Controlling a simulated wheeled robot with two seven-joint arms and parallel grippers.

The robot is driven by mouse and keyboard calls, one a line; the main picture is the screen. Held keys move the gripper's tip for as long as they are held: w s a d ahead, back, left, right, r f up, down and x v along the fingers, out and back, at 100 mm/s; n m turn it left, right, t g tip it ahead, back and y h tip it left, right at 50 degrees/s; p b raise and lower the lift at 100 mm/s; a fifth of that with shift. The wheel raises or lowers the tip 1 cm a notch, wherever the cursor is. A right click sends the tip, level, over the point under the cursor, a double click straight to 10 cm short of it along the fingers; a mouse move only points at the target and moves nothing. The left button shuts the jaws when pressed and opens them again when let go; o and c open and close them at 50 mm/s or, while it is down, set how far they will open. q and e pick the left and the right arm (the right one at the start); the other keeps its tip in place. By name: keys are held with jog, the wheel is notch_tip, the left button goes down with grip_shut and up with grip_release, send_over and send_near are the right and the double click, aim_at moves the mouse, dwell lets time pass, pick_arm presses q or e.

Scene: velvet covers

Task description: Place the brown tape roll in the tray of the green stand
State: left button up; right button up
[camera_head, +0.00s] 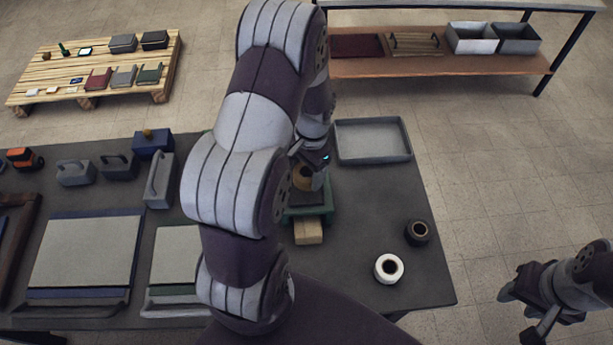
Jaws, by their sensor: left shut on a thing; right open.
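The brown tape roll (302,179) is in my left gripper (311,177), which is shut on it right above the green stand (318,210). My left arm hides part of the stand and the roll, and I cannot tell whether the roll touches the stand's tray. My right gripper (535,312) is open and empty, off the table at the lower right.
A tan block (308,232) is at the stand's near side. A white tape roll (388,268) and a black tape roll (417,232) lie to the right. A grey tray (345,157) is behind. Panels and tools fill the table's left side.

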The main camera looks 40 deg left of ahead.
aim_at(306, 181)
pick_arm(q)
jog(key=f, duration=0.4)
jog(key=shift+s+p, duration=0.35)
jog(key=shift+w, duration=0.1)
jog(key=o, duration=0.6)
jog(key=shift+w+f, duration=0.1)
jog(key=shift+f, duration=0.05)
jog(key=shift+o, duration=0.9)
